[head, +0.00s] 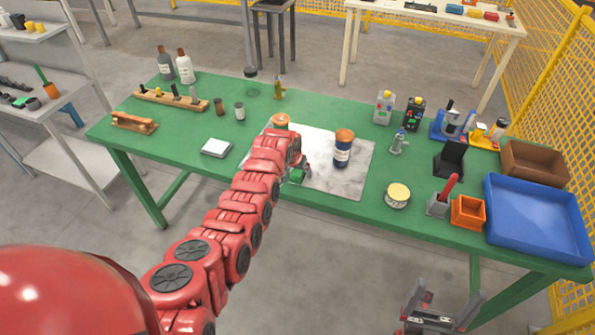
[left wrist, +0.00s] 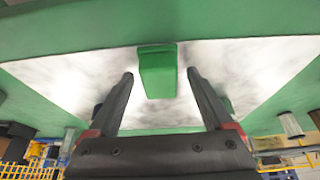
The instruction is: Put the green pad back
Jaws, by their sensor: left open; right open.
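The green pad (head: 297,175) lies on the pale, grey-smudged mat (head: 350,182), near its front edge. In the head view my left arm hides part of it. In the left wrist view the green pad (left wrist: 157,72) is a small block between the two dark fingers, with a gap on each side. My left gripper (left wrist: 160,74) is open and points at the pad; its fingers are mostly hidden in the head view. My right gripper (head: 443,297) is open and empty, low in front of the table at the lower right.
A dark blue canister with an orange top (head: 343,150) stands on the mat, right of my left arm. Another orange-topped item (head: 280,121) shows behind the arm. A blue tray (head: 540,215), orange bin (head: 468,211) and yellow-topped tin (head: 397,195) are at right. A white-topped block (head: 216,147) sits left.

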